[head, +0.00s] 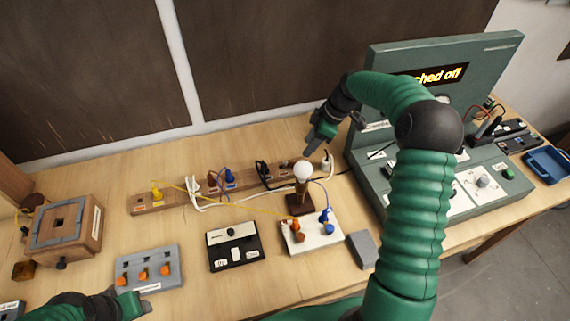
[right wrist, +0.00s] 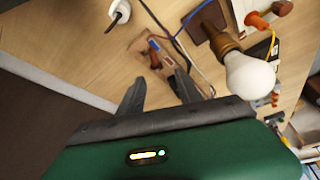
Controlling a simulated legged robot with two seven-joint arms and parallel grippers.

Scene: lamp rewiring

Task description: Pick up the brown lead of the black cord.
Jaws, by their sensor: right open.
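My right gripper (head: 316,143) is above the back of the table, close to the right end of the wooden strip (head: 143,205). In the right wrist view its two dark fingers (right wrist: 157,90) are apart with nothing between them. Beyond the fingertips lie a small brown lead end (right wrist: 154,60) and a blue lead end (right wrist: 153,43) at a wooden piece. A thin black cord (right wrist: 160,22) runs past them to the right. The brown end looks free of the fingers. My left gripper (head: 128,303) is low at the bottom left; its jaws are unclear.
A lamp with a white bulb (head: 303,172) stands beside the right gripper, a close obstacle. A white round fitting (head: 327,162) is just below it. A green console (head: 385,60) rises at right. A white terminal board (head: 312,240) and a black box (head: 235,247) lie in front.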

